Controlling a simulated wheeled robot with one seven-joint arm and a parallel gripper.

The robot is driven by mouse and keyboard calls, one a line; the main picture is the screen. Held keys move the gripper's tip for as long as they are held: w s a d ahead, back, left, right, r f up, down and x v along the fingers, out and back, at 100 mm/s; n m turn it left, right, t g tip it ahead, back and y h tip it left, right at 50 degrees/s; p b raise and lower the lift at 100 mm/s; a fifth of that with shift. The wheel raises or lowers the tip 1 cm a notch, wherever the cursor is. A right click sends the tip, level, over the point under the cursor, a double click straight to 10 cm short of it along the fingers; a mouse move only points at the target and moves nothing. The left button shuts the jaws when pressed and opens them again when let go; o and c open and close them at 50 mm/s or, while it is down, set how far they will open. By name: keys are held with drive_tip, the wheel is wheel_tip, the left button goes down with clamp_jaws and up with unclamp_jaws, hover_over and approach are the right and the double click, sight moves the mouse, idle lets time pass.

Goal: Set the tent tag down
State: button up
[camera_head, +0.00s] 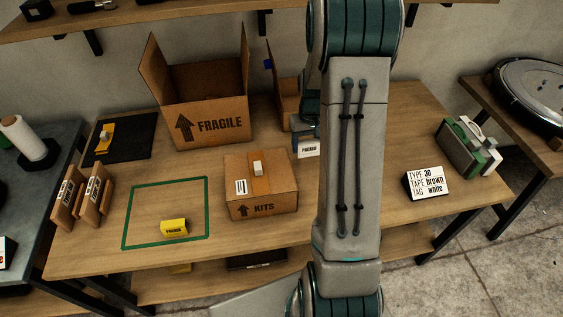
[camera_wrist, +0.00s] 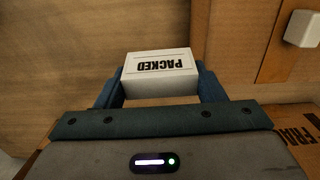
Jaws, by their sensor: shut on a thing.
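A white tent tag (camera_wrist: 160,64) lettered PACKED sits between the two fingers of my gripper (camera_wrist: 160,76), which is shut on it. The lettering reads upside down in the wrist view. In the head view the white tag (camera_head: 308,148) shows just left of my arm, behind and to the right of the closed KITS box (camera_head: 261,190). My arm hides part of the gripper there. A yellow tent tag (camera_head: 174,227) stands inside the green outline (camera_head: 126,215) on the table, near its front edge. I cannot tell whether the white tag touches the table.
An open FRAGILE box (camera_head: 207,115) stands at the back, with another open carton (camera_head: 284,98) beside it. A sign (camera_head: 427,182) reads TYPE 30, TAPE brown, TAG white. Brown panels (camera_head: 92,190) stand at the left. The green outline is otherwise clear.

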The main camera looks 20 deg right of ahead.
drive_tip(key=d, duration=0.1)
drive_tip(key=d+f+b, duration=0.1)
drive_tip(key=d, duration=0.1)
drive_tip(key=shift+s+f, duration=0.2)
drive_tip(key=shift+s, duration=0.2)
drive_tip(key=p, duration=0.2)
hover_over(292, 156)
wheel_tip(292, 156, down, 7)
drive_tip(key=shift+w+r, duration=0.1)
drive_tip(key=shift+f, duration=2)
drive_tip(key=shift+f, duration=0.15)
drive_tip(key=shift+f, duration=0.15)
drive_tip(key=o, duration=1)
drive_tip(key=shift+c, duration=0.2)
drive_tip(key=shift+r, duration=0.25)
